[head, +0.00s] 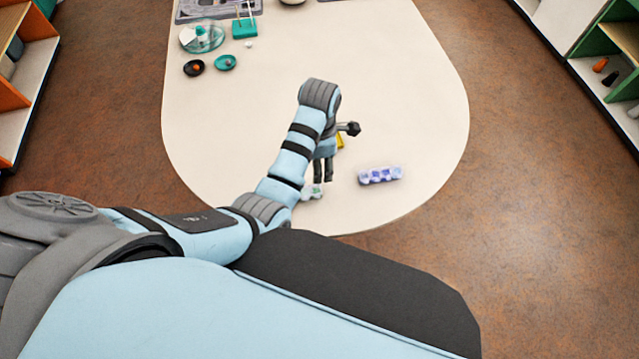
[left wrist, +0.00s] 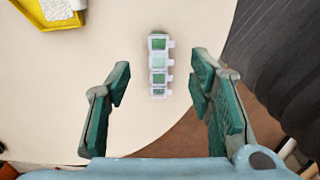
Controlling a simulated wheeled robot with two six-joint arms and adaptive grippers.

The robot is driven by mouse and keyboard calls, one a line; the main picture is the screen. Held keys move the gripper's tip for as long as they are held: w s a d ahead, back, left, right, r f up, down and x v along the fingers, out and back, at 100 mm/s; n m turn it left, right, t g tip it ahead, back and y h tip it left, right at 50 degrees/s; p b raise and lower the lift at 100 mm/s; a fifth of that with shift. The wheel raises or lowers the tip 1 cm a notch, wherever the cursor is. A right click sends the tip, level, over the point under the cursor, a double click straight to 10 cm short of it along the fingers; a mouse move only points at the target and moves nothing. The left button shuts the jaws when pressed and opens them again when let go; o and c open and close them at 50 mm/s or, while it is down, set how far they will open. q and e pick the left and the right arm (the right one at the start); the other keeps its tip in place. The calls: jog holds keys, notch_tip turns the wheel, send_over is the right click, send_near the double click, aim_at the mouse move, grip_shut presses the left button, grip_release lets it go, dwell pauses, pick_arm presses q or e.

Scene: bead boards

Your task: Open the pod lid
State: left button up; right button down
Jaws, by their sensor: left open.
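A strip of several small clear pods with green contents (left wrist: 158,62) lies on the table in the left wrist view, tabs along its right side. In the head view, part of it shows as pale green and white (head: 311,193) by my left gripper (head: 322,183). My left gripper is open and empty. In the wrist view its two fingers (left wrist: 160,82) stand apart on either side of the strip, not touching it. The lids look shut, but they are too small to be sure. A second strip, purple and white (head: 380,175), lies to the right. My right gripper is not in view.
Dishes (head: 203,37) and a green stand (head: 244,29) are at the table's far left. The table's rounded near edge is close.

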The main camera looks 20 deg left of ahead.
aim_at(319, 189)
pick_arm(q)
notch_tip(319, 189, down, 12)
jog(key=b, duration=0.3)
jog(key=shift+w+r, duration=0.1)
jog(key=shift+r, duration=0.1)
jog(key=c, duration=1)
